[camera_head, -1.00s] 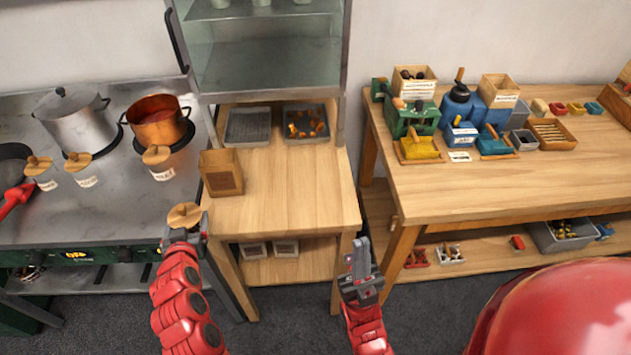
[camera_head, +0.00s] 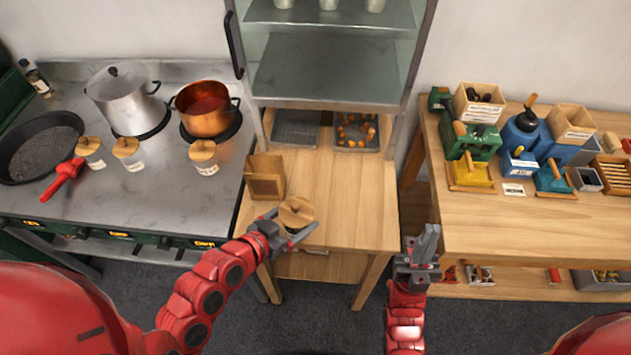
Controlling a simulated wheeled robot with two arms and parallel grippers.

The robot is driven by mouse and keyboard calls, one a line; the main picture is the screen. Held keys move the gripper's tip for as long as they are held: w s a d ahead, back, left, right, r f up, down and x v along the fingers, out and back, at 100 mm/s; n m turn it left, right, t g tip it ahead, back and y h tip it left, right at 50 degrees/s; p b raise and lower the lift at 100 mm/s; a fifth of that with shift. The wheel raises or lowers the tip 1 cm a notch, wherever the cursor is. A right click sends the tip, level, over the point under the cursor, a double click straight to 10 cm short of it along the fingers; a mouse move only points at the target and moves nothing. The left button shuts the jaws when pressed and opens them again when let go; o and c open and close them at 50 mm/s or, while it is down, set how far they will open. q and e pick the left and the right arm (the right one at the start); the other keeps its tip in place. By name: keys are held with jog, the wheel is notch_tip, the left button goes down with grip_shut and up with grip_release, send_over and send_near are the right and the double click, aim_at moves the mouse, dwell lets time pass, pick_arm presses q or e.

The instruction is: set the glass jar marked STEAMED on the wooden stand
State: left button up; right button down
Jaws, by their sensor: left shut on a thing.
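My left gripper (camera_head: 288,229) is shut on a jar with a round wooden lid (camera_head: 297,211), held over the front left part of the wooden stand-like table (camera_head: 340,205). The jar's body and label are mostly hidden, so I cannot read its marking. An open-fronted wooden box (camera_head: 265,178) stands on the same table, just behind the held jar. My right gripper (camera_head: 420,249) is empty, in front of the gap between the two tables; its jaw opening is unclear.
Three lidded glass jars, left (camera_head: 91,153), middle (camera_head: 129,154) and right (camera_head: 204,158), stand on the stove. A copper pot (camera_head: 207,111) and a steel pot (camera_head: 124,103) sit behind them. Two trays lie at the table's back. Its right half is clear.

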aim_at(312, 207)
pick_arm(q)
jog(key=shift+s+d, duration=0.3)
jog(key=shift+s, duration=0.05)
jog(key=shift+w+d+f+h, duration=0.1)
jog(key=shift+d+f+h, duration=0.1)
jog(key=shift+h, duration=0.1)
jog(key=shift+m, duration=0.3)
jog(key=w+b, duration=0.1)
jog(key=w+d+b, duration=0.1)
jog(key=w, duration=0.1)
jog(key=w+d+b, duration=0.1)
jog(key=shift+w+d+f+b, duration=0.2)
jog(key=shift+f+b, duration=0.05)
jog(key=shift+b, duration=0.05)
jog(key=p+x, duration=0.2)
jog(key=x, duration=0.1)
jog(key=w+a+p+x, duration=0.1)
jog(key=p+x, duration=0.1)
jog(key=x, duration=0.2)
jog(key=p+x, duration=0.2)
jog(key=x, duration=0.2)
jog(key=shift+w+a+r, duration=0.2)
jog(key=shift+w+a, duration=0.05)
jog(key=shift+a, duration=0.1)
jog(key=shift+a+f, duration=0.1)
jog(key=shift+f, duration=0.25)
